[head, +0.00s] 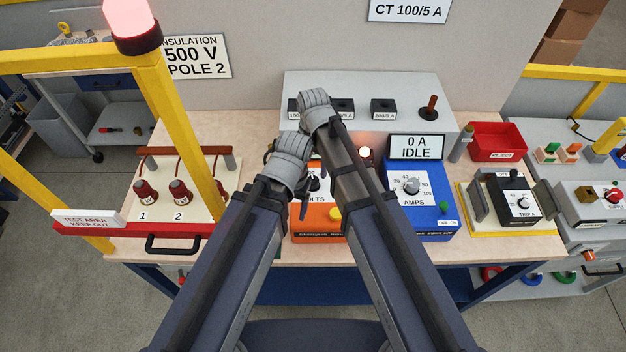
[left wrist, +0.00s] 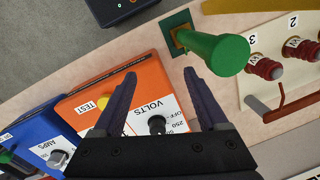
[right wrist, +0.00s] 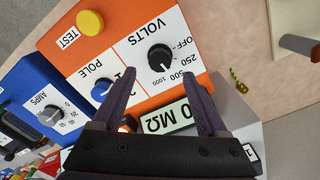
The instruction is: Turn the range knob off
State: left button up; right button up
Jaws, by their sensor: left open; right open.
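The orange tester shows in the right wrist view (right wrist: 62,42). The knob's white mark lies on the side towards the 1000 label, away from OFF. My right gripper (right wrist: 158,76) is open, with its fingers apart over the dial and the knob between and beyond their tips. My left gripper (left wrist: 160,75) is open and empty. In its view the knob (left wrist: 157,124) shows between the fingers. In the head view my arms hide most of the dial.
A blue AMPS box (head: 436,212) stands right of the tester. A green handle (left wrist: 222,52) stands close to the left gripper's fingers. A yellow-framed test area with red terminals (head: 180,192) is at the left. A grey cabinet (head: 400,88) stands behind.

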aim_at(313, 180)
pick_arm(q)
notch_tip(313, 180, down, 6)
jog(key=b, duration=0.5)
jog(key=shift+f, duration=0.15)
pick_arm(e)
notch_tip(313, 180, down, 6)
jog(key=shift+f, duration=0.1)
grip_shut()
